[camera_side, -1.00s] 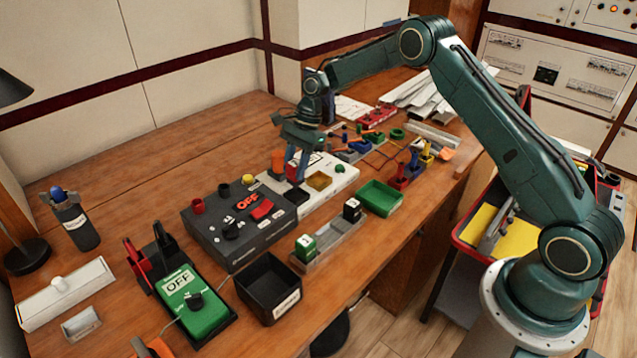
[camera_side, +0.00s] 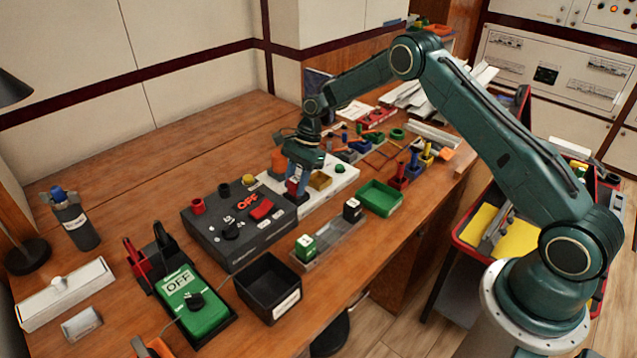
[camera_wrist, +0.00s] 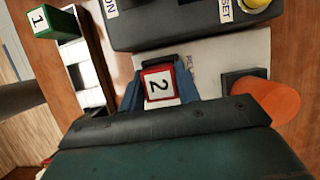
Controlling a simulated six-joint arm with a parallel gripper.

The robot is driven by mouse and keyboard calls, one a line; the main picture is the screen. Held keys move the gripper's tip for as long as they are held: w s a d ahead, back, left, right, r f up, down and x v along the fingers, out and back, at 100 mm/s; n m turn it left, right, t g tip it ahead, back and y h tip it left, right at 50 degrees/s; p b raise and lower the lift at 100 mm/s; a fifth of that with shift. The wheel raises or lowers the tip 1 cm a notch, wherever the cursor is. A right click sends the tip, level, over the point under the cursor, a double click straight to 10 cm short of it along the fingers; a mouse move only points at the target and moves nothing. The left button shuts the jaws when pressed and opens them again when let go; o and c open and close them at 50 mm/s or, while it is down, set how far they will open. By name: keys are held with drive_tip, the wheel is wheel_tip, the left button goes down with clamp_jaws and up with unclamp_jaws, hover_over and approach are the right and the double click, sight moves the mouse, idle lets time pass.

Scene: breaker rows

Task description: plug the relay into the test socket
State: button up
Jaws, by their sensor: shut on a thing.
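My gripper (camera_side: 301,172) is shut on a red-edged relay with a white top marked "2" (camera_wrist: 159,86). In the wrist view the relay sits between the blue fingertips (camera_wrist: 160,92). In the side view the red relay (camera_side: 293,187) shows low between the fingers, over the pale board (camera_side: 315,196) beside the dark control box. I cannot make out the test socket; the gripper and relay cover that part of the board. Whether the relay touches anything below cannot be told.
The dark control box (camera_side: 236,225) with an "OFF" display stands close to the left. A grey rack (camera_side: 331,243) in front holds green (camera_side: 305,247) and black (camera_side: 352,210) blocks. A green bin (camera_side: 380,197) stands right.

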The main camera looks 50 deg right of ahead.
drive_tip(key=shift+f, duration=0.15)
drive_tip(key=o, duration=1)
drive_tip(key=v, duration=1.2)
